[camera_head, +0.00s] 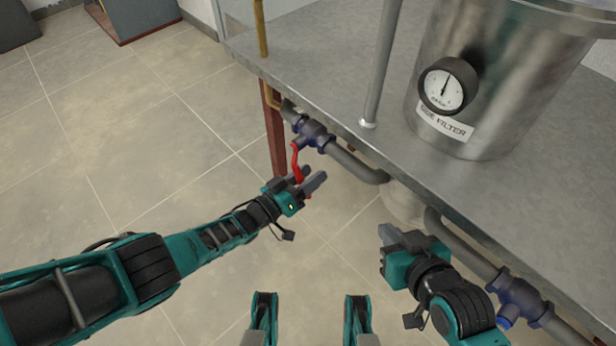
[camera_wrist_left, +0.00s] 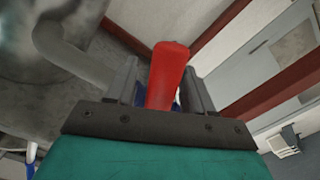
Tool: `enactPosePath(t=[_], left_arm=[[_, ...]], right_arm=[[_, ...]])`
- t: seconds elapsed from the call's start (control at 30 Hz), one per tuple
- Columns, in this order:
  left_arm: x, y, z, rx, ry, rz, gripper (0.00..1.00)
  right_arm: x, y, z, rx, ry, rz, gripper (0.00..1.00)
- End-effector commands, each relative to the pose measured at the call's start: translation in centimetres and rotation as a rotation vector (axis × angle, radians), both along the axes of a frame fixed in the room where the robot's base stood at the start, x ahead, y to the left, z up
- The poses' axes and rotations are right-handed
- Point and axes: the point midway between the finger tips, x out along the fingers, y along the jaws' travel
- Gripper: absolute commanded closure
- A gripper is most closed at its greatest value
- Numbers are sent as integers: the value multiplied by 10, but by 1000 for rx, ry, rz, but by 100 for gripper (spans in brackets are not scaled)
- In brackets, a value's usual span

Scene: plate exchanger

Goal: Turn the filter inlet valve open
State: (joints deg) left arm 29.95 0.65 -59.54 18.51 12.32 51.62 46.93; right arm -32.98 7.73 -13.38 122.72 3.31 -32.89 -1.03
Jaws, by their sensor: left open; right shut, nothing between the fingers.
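A blue valve body (camera_head: 313,131) sits on the grey pipe below the table edge. Its red lever handle (camera_head: 296,162) hangs downward in the head view. My left gripper (camera_head: 315,178) is open at the lever's lower end. In the left wrist view the red handle (camera_wrist_left: 167,75) stands between the two fingers of my left gripper (camera_wrist_left: 165,85); whether a finger touches it I cannot tell. My right gripper (camera_head: 388,236) is shut and empty, near the pipe to the right. A second blue valve (camera_head: 519,298) is at the lower right, its handle mostly hidden.
A metal table (camera_head: 335,62) carries a steel tank (camera_head: 492,95) with a round gauge (camera_head: 447,86) and a filter label. Its edge and a grey pipe (camera_head: 357,165) lie close to both grippers. A dark red table leg (camera_head: 273,130) stands behind the valve.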

Motion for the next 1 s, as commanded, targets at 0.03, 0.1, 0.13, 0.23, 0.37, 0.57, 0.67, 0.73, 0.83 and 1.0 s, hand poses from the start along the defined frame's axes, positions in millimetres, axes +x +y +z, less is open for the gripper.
enactPosePath(t=[0.03, 0.1, 0.13, 0.23, 0.37, 0.57, 0.67, 0.73, 0.83, 1.0], left_arm=[[0, 0, 0, 0, 0, 0, 48], [0, 0, 0, 0, 0, 0, 48], [0, 0, 0, 0, 0, 0, 51], [0, 0, 0, 0, 0, -1, 60], [0, 0, 0, 0, 0, -1, 73], [0, 0, 0, 0, 0, -1, 92], [0, 0, 0, 0, 0, -1, 100], [0, 0, 0, 0, 0, -1, 100], [-1, 0, 0, 0, 0, -1, 100], [-1, 0, 0, -2, 1, -1, 100]], right_arm=[[0, 0, 1, 1, -2, 0, 100], [1, 0, 1, 0, -3, 0, 100], [1, 0, 1, 0, -3, 0, 100], [1, 0, 1, 0, -5, 1, 100], [1, 0, 1, -1, -7, 1, 100], [1, -1, 1, -3, -7, 2, 100], [1, -2, 1, -3, -7, 1, 100], [1, -2, 1, -4, -8, 0, 100], [1, -2, 1, -4, -8, 0, 100], [1, -2, 1, -5, -7, -1, 100]])
